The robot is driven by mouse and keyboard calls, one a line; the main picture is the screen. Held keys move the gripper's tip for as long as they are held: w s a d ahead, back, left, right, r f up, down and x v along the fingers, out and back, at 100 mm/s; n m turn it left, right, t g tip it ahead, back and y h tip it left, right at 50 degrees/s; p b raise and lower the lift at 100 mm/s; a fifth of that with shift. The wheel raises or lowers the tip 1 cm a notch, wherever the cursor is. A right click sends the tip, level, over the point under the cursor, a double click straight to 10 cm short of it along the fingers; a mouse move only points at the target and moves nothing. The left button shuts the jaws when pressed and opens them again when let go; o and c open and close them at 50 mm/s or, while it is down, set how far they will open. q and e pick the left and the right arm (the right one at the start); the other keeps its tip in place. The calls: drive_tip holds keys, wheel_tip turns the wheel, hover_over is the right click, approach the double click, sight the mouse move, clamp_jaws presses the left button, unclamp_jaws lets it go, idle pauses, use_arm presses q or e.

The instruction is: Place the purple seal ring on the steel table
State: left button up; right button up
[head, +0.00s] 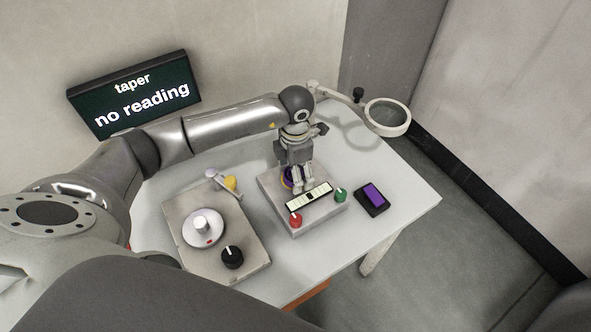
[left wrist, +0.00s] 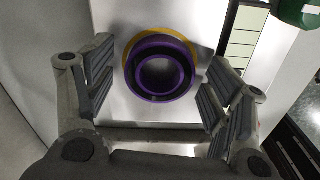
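The purple seal ring (left wrist: 160,46) lies on a yellow round seat (left wrist: 186,44) on top of a grey metal box (head: 318,217). In the head view only a small part of the ring (head: 286,181) shows beside my left gripper (head: 299,187). My left gripper points down over the box. In the left wrist view my left gripper (left wrist: 158,88) is open, with one finger on each side of the ring and visible gaps between. The steel table (head: 408,196) is light grey and carries the box. My right gripper is not in view.
The box has a pale segmented strip (head: 309,196), a red knob (head: 295,220) and a green knob (head: 341,195). A purple-screened device (head: 373,197) lies to its right. A lapping unit (head: 190,243) stands left, a magnifier (head: 388,116) behind. A display (head: 135,93) reads "taper no reading".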

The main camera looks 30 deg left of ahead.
use_arm(q)
drive_tip(key=shift+r, duration=0.1)
drive_tip(key=shift+r, duration=0.25)
wheel_tip(320, 180, up, 12)
drive_tip(key=b, duration=0.2)
drive_tip(key=shift+f+b, duration=0.2)
drive_tip(key=shift+b, duration=0.15)
drive_tip(key=shift+f, duration=0.1)
